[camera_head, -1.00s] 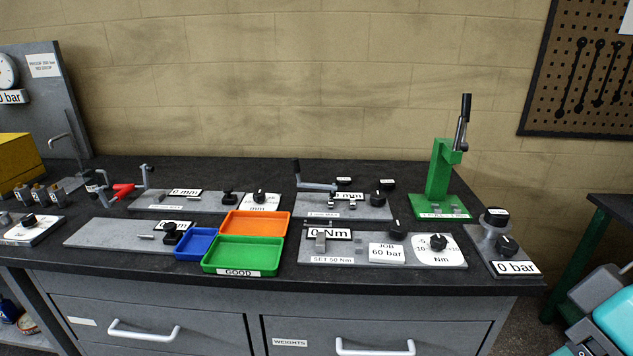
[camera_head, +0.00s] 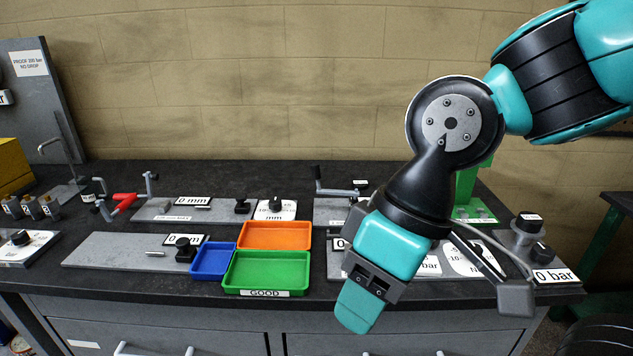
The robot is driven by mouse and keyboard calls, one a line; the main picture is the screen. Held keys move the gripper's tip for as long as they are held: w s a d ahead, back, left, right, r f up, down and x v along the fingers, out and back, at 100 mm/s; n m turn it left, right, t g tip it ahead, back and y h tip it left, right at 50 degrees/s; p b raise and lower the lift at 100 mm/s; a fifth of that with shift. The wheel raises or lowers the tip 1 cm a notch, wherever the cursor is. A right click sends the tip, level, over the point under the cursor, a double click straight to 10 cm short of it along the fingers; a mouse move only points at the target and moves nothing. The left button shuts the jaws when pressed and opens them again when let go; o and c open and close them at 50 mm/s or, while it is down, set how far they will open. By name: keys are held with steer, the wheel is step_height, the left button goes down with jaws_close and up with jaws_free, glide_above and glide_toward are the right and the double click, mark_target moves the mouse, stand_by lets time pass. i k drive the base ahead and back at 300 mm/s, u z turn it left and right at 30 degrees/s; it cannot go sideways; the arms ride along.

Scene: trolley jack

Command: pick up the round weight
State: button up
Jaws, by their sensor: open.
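I cannot tell for sure which thing is the round weight. A small dark round piece with a white label (camera_head: 360,184) lies at the back of the bench, partly hidden by my arm, and may be it. A similar black labelled cap (camera_head: 529,221) sits on the grey "0 bar" device at the right. My gripper (camera_head: 359,304), with teal fingertip pads, points down in front of the bench's front edge, right of the green tray. It is open, and nothing shows in it.
Green (camera_head: 266,271), blue (camera_head: 213,260) and orange (camera_head: 275,236) trays sit mid-bench. Grey fixture plates (camera_head: 115,250) stand at the left. A green press (camera_head: 467,195) is partly behind my arm. Drawers (camera_head: 180,325) are below the bench edge.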

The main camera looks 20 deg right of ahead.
mark_target(361, 184)
steer(key=z, duration=0.15)
steer(key=i, duration=1)
steer(key=z, duration=0.6)
